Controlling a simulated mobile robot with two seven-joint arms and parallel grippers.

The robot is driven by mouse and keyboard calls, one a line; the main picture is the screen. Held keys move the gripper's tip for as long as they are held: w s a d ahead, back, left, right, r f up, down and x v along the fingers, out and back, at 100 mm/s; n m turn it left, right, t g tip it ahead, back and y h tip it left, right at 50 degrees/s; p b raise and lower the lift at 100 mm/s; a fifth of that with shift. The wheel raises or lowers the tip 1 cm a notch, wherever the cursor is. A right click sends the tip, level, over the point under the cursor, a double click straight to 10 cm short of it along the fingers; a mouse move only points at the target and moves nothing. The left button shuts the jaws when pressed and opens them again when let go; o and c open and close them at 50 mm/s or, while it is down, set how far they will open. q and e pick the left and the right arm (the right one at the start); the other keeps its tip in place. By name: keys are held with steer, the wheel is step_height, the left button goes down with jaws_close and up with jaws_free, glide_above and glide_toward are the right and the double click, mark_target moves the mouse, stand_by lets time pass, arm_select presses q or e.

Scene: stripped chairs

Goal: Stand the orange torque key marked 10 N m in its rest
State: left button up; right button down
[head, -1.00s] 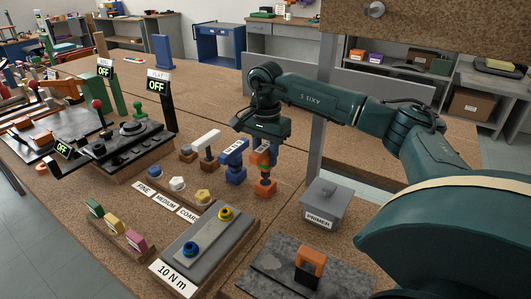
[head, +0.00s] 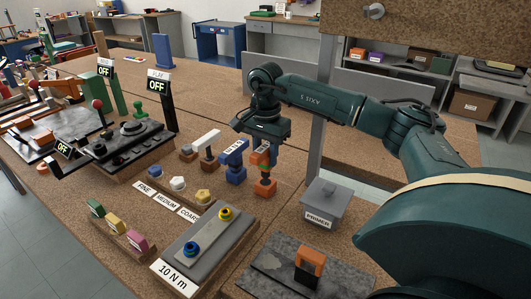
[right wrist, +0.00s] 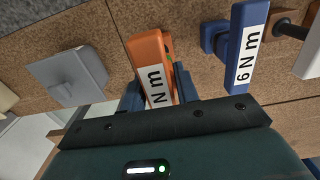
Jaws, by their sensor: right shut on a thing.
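The orange torque key (head: 259,158) is upright at the right end of the key row. My right gripper (head: 264,172) is shut on it from above. In the right wrist view, the orange key (right wrist: 151,65) lies between the blue fingers (right wrist: 158,92); its label shows "N m", and the number is not readable. An orange-brown block (head: 265,188) is directly under the key in the head view; I cannot tell whether the key is seated in it. My left gripper is not in view.
A blue key marked 6 N m (right wrist: 246,50) stands close beside the orange one, with a white key (head: 207,140) beyond. A grey PRIMER box (head: 325,203) is to the right. A grey plate marked 10 N m (head: 208,243) with bolts lies in front.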

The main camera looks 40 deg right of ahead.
mark_target(266, 166)
steer(key=shift+f, duration=0.2)
steer(key=shift+f+b, duration=1.15)
steer(key=shift+f, duration=0.6)
steer(key=c, duration=1.2)
jaws_free()
steer(key=shift+o, duration=1.2)
